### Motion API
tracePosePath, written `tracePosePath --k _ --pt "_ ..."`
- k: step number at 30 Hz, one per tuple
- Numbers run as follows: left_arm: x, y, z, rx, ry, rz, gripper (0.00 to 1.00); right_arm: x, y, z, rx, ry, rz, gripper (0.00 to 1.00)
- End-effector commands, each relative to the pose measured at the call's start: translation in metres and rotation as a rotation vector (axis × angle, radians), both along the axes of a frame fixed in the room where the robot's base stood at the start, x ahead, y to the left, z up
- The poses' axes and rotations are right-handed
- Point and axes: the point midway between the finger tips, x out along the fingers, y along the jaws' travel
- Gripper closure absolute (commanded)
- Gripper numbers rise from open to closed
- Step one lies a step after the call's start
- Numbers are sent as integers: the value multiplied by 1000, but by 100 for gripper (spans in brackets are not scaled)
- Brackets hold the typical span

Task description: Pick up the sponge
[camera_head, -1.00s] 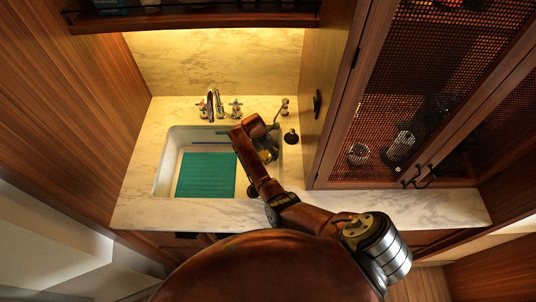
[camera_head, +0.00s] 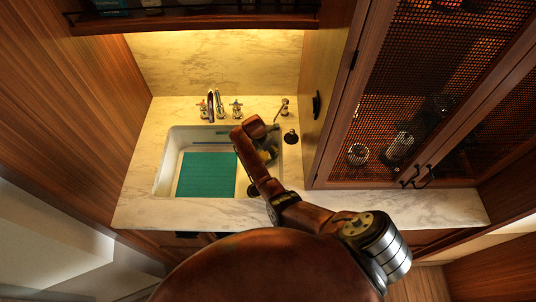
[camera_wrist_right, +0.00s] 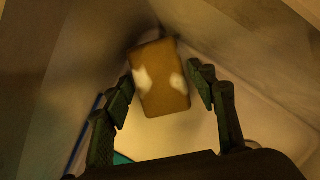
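The sponge (camera_wrist_right: 160,88) is a tan block with two pale patches, seen in the right wrist view low in a corner of the sink. My right gripper (camera_wrist_right: 162,80) has its two dark fingers spread, one on each side of the sponge. The fingertips are close to its sides; I cannot tell whether they touch. In the head view my right gripper (camera_head: 266,152) reaches down into the right part of the sink, mostly hidden behind my arm. I cannot make out the sponge clearly there. My left gripper is not in view.
The white sink (camera_head: 163,172) is set in a marble counter (camera_head: 400,207). A teal board (camera_head: 206,175) lies in its left part. The faucet (camera_head: 211,105) stands behind. A mesh-door cabinet (camera_head: 420,100) stands at the right, and a shelf (camera_head: 190,20) hangs above.

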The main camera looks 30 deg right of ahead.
Motion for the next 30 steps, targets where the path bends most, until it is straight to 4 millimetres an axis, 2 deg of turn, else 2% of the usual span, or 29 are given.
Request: tracePosePath --k 1,12,20,25,30 --pt "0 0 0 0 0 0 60 0 0 0 0 0 0 53" --pt "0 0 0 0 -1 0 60 0 0 0 0 0 0 77" --pt "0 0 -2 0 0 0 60 0 1 0 1 0 0 77" --pt "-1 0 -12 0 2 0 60 1 1 3 0 -2 1 77" --pt "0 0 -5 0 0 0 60 1 4 33 -2 -4 1 77"
